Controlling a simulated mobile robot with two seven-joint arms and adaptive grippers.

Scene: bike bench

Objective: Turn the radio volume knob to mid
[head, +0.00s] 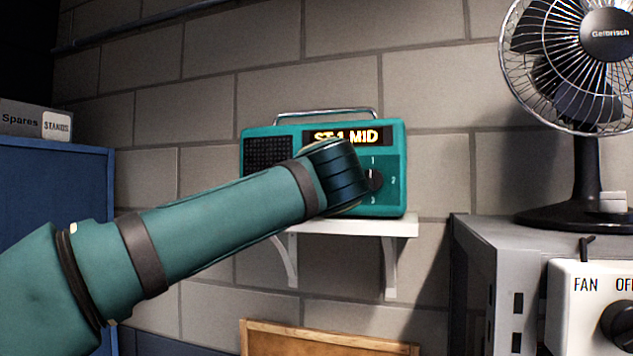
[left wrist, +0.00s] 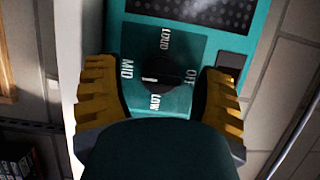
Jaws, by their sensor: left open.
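The teal radio (head: 392,140) stands on a white wall shelf (head: 400,228), and its display (head: 375,136) reads "ST 1 MID". In the left wrist view the black volume knob (left wrist: 172,76) sits on a dial marked LOUD, MID, LOW and OFF. Its white pointer mark lies on the side towards MID. My left gripper (left wrist: 160,74) is open, its yellow-padded fingers on either side of the knob with visible gaps. In the head view my left arm hides the volume knob and the fingers. My right gripper is in neither view.
A second knob (head: 374,181) with numbers 1, 2 and 3 is at the radio's right. A fan (head: 585,170) stands on a grey cabinet (head: 480,235) at right, near a white fan switch box (head: 570,320). A blue cabinet (head: 60,230) is at left.

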